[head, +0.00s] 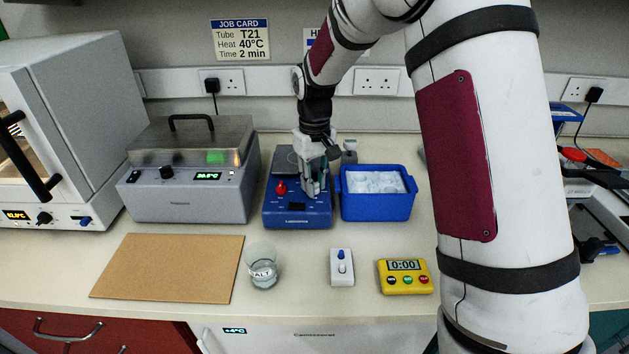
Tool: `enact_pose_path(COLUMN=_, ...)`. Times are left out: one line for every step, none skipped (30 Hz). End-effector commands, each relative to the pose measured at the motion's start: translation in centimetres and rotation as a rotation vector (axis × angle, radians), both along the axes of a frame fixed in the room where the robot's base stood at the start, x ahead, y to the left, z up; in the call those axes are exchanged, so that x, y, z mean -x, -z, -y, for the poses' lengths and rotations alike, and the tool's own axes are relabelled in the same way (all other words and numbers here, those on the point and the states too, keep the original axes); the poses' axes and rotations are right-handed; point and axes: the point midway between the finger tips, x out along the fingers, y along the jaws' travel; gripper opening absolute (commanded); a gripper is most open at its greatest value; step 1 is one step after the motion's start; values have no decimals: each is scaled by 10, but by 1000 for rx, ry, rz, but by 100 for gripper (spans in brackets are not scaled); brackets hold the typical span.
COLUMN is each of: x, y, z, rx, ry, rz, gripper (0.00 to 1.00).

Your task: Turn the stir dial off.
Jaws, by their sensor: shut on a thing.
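The blue stirrer (297,215) stands on the bench with a grey top plate (285,160) at its back. A red dial (281,188) shows on its left front, uncovered. My gripper (314,190) points down over the right front of the stirrer, right of the red dial. Its fingers are shut on a dial there, which I take to be the stir dial; the fingers hide it, so its setting cannot be read. A small display on the stirrer's front face is too small to read.
A blue ice tub (376,207) stands close on the right of the stirrer, and a grey heater bath (190,190) close on its left. In front are a beaker (262,272), a white switch box (342,268) and a yellow timer (405,284). My arm hides part of the right bench.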

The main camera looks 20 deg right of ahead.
Motion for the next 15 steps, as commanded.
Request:
enact_pose_path(x=-1, y=-1, z=-1, rx=-2, ry=-42, rz=3, gripper=0)
enact_pose_path(x=-1, y=-1, z=0, rx=-2, ry=-70, rz=3, gripper=0)
enact_pose_path(x=-1, y=-1, z=0, rx=-2, ry=-108, rz=3, gripper=0)
enact_pose_path(x=0, y=-1, z=0, rx=-2, ry=-137, rz=3, gripper=0)
enact_pose_path(x=0, y=-1, z=0, rx=-1, ry=-166, rz=2, gripper=0)
enact_pose_path(x=0, y=-1, z=0, rx=-1, ry=-203, rz=2, gripper=0)
enact_pose_path(x=0, y=-1, z=-1, rx=-2, ry=-232, rz=3, gripper=0)
enact_pose_path(x=0, y=-1, z=-1, rx=-2, ry=-261, rz=3, gripper=0)
enact_pose_path(x=0, y=-1, z=0, rx=-2, ry=-299, rz=3, gripper=0)
enact_pose_path(x=0, y=-1, z=0, rx=-1, ry=-327, rz=2, gripper=0)
enact_pose_path(x=0, y=-1, z=0, rx=0, ry=-355, rz=2, gripper=0)
enact_pose_path(x=0, y=-1, z=-1, rx=-2, ry=-394, rz=3, gripper=0)
enact_pose_path(x=0, y=-1, z=-1, rx=-2, ry=-422, rz=3, gripper=0)
enact_pose_path(x=0, y=-2, z=0, rx=-2, ry=-450, rz=3, gripper=0)
enact_pose_path(x=0, y=-2, z=0, rx=-2, ry=-488, rz=3, gripper=0)
